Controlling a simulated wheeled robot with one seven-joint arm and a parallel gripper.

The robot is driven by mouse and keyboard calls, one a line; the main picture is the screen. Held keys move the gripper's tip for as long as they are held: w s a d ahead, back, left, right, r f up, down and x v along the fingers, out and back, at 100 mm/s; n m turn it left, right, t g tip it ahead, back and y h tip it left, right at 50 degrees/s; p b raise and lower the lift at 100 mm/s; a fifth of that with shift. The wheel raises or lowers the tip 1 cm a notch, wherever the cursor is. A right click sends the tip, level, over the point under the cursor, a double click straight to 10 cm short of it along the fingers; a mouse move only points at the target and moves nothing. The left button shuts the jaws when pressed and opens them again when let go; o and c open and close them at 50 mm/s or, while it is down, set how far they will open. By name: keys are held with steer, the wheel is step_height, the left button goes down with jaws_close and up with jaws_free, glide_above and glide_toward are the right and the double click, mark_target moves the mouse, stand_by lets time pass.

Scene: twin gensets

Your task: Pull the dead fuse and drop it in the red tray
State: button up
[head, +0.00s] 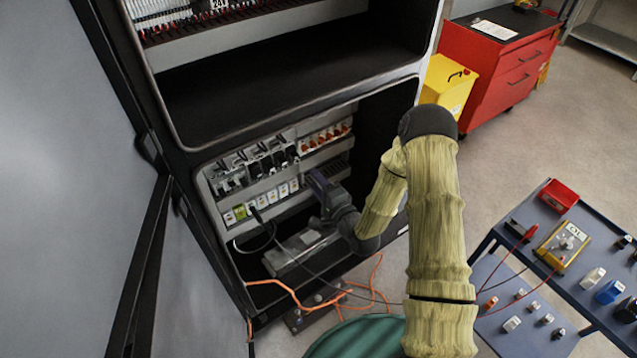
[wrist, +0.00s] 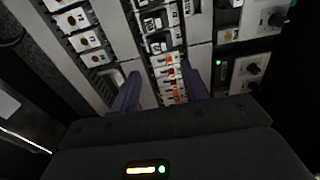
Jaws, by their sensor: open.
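My gripper (head: 317,182) is inside the lower bay of the open cabinet, in front of its rows of devices. In the wrist view its two purple fingers (wrist: 160,86) are apart with nothing held. A column of white fuse holders with orange parts (wrist: 171,72) shows between and beyond the fingers. In the head view this orange-marked row (head: 325,136) is at the bay's upper right. I cannot tell which fuse is dead, or whether a finger touches a holder. The red tray (head: 558,195) is on the blue table at the right.
The cabinet door (head: 70,180) stands open at left. The blue table (head: 590,225) bears a yellow meter (head: 562,247) with leads and several small parts. A red tool cabinet (head: 500,60) stands behind.

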mark_target(296, 160)
steer(key=shift+a, duration=0.2)
steer(key=shift+x, duration=3)
steer(key=shift+b+x, duration=0.7)
steer(key=shift+x, duration=1.3)
steer(key=shift+b, duration=0.5)
jaws_close()
